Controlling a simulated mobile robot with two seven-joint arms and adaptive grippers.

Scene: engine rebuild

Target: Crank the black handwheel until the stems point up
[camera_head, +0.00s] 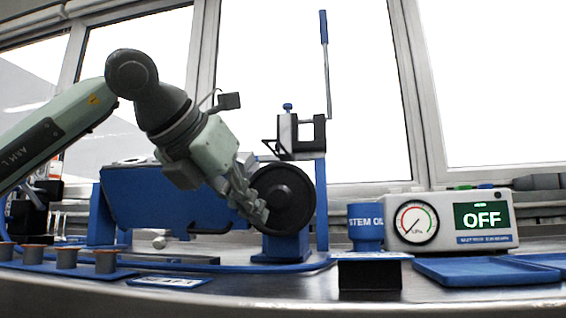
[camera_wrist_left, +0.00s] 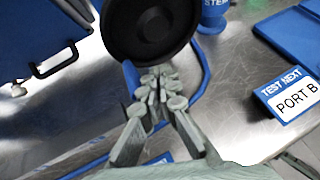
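The black handwheel (camera_head: 286,198) stands upright on a blue stand at the right end of a blue block (camera_head: 152,200). In the left wrist view the wheel (camera_wrist_left: 150,30) is seen at the top, cut off by the frame edge. My left gripper (camera_head: 256,208) is in front of the wheel's left part in the head view. In the left wrist view its fingers (camera_wrist_left: 157,84) come together just below the wheel's rim, with nothing clear between them. I cannot tell whether they touch the wheel. No stems can be made out. My right gripper is not in view.
A blue-handled lever (camera_head: 325,70) rises behind the wheel. A blue stem oil cup (camera_head: 366,228) and a gauge box (camera_head: 450,220) reading OFF stand at right. Several small brown-topped cups (camera_head: 67,257) stand at left.

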